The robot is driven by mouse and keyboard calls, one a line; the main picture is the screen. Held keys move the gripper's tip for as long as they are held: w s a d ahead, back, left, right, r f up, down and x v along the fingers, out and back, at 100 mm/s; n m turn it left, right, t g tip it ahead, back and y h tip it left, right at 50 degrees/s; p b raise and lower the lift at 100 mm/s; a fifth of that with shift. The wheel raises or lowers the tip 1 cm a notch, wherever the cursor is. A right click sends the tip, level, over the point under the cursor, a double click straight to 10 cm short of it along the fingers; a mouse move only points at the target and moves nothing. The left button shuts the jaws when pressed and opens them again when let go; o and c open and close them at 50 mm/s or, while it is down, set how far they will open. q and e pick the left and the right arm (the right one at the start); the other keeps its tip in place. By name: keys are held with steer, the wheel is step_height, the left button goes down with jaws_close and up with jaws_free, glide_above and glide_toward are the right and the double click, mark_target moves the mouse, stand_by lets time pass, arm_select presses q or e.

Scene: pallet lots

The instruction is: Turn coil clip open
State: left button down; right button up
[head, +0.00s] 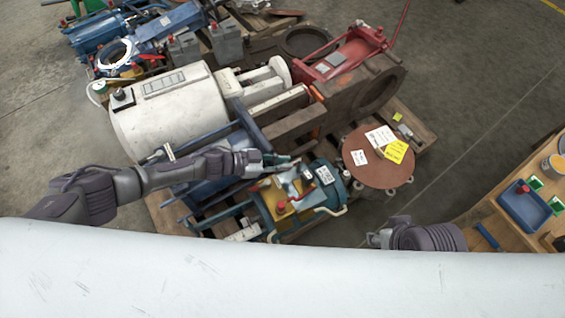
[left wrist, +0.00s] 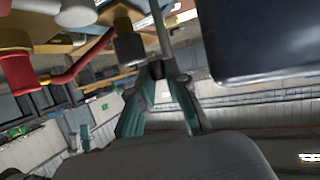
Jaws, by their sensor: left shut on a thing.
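My left gripper (head: 283,161) reaches from the left over the teal and yellow unit (head: 322,196) on the pallet. In the left wrist view its teal fingers (left wrist: 158,72) close together at a thin grey piece (left wrist: 160,28), which I take for the coil clip. The gripper hides most of that piece in the head view, so its angle is unclear. A red handle (head: 283,207) lies just below on the unit; red parts (left wrist: 18,72) also show at left in the wrist view.
A white cylindrical machine (head: 175,108) stands left of the unit. A round brown plate (head: 376,168) with labels lies to its right. A red frame (head: 345,55) is behind. A wooden table with a blue tray (head: 524,206) is at right. The floor between is clear.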

arm_select(q)
steer(key=c, duration=1.1)
jaws_free()
steer(key=shift+c, duration=0.2)
steer(key=shift+r, duration=0.1)
step_height(320, 180, up, 10)
